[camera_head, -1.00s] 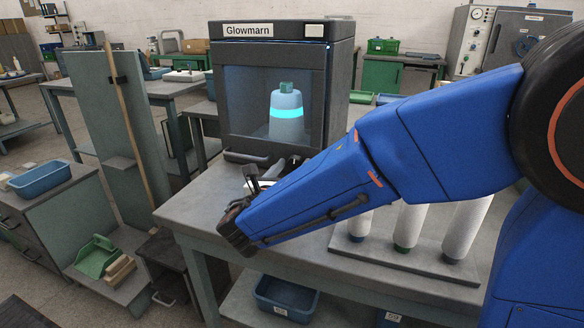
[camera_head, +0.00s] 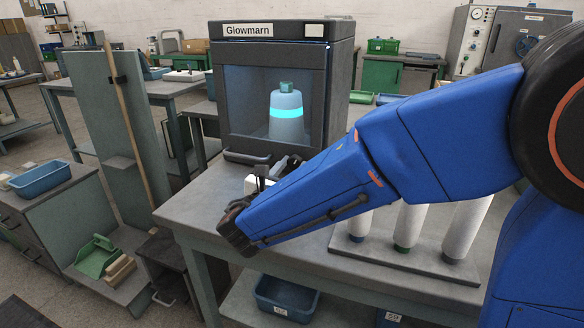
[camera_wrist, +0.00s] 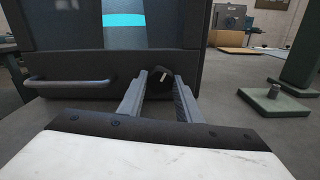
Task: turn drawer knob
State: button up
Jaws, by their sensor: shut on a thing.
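The dark round drawer knob (camera_wrist: 156,76) sits low on the front of the dark Glowmarn cabinet (camera_head: 228,105), right of its bar handle (camera_wrist: 68,83). A pale mark on the knob's face sits at a slant in the wrist view. My gripper (camera_wrist: 161,79) is shut on the knob, one finger on each side. In the head view my gripper (camera_head: 285,165) reaches toward the cabinet's lower front, and my forearm partly hides it. The knob cannot be made out there.
The cabinet stands on a grey table (camera_head: 195,200). Right of my forearm, white cones (camera_head: 410,225) stand on a board (camera_head: 425,262). A blue bin (camera_head: 285,298) is on the shelf below. A green stand (camera_wrist: 275,100) shows at the right in the wrist view.

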jog(key=shift+m, duration=1.7)
jog(key=o, duration=1)
jog(key=shift+o, duration=0.2)
jog(key=v, duration=1.7)
jog(key=shift+s, duration=0.2)
